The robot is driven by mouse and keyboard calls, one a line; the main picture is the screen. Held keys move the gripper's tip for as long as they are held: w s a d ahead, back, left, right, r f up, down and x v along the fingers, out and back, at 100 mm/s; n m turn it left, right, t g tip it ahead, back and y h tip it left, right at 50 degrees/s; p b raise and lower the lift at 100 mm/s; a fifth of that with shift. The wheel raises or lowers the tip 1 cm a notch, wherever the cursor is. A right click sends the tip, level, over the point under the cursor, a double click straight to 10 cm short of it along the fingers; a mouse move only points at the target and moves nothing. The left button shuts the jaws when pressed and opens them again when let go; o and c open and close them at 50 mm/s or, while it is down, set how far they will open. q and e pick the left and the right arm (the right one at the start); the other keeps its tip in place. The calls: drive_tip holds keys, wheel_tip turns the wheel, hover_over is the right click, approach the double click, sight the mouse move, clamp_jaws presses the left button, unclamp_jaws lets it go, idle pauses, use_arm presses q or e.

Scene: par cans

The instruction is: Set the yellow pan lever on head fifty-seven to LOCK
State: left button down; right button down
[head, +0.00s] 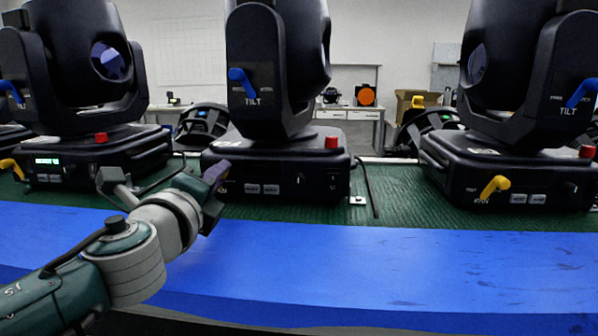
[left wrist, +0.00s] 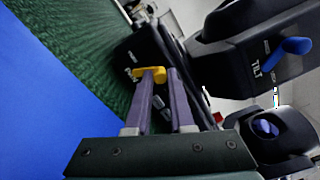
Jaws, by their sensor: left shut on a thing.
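The middle moving head (head: 278,70) stands on its black base (head: 290,178) in the head view. The number on its base is partly covered and I cannot read it surely. My left gripper (head: 214,176) reaches the left front corner of that base and hides its pan lever there. In the left wrist view my left gripper (left wrist: 162,75) is shut on the yellow pan lever (left wrist: 157,72), which shows at its fingertips. The small lettering beside the lever is too blurred to read. My right gripper is not in view.
A blue tilt lever (head: 243,82) and a red knob (head: 332,142) are on the same head. Similar heads stand left (head: 85,60) and right (head: 525,70), with yellow levers (head: 11,167) and (head: 495,186). The blue front strip (head: 380,265) is clear.

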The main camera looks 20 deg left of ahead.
use_arm(q)
drive_tip(key=shift+d+m, duration=0.15)
drive_tip(key=shift+m, duration=0.35)
drive_tip(key=c, duration=0.8)
unclamp_jaws()
drive_tip(key=shift+o, duration=0.2)
drive_tip(key=v, duration=0.8)
drive_tip(key=shift+s+f+p, duration=0.1)
drive_tip(key=shift+s+p, duration=0.2)
drive_tip(key=shift+p, duration=0.1)
drive_tip(key=shift+s+d, duration=0.15)
drive_tip(key=shift+s, duration=0.5)
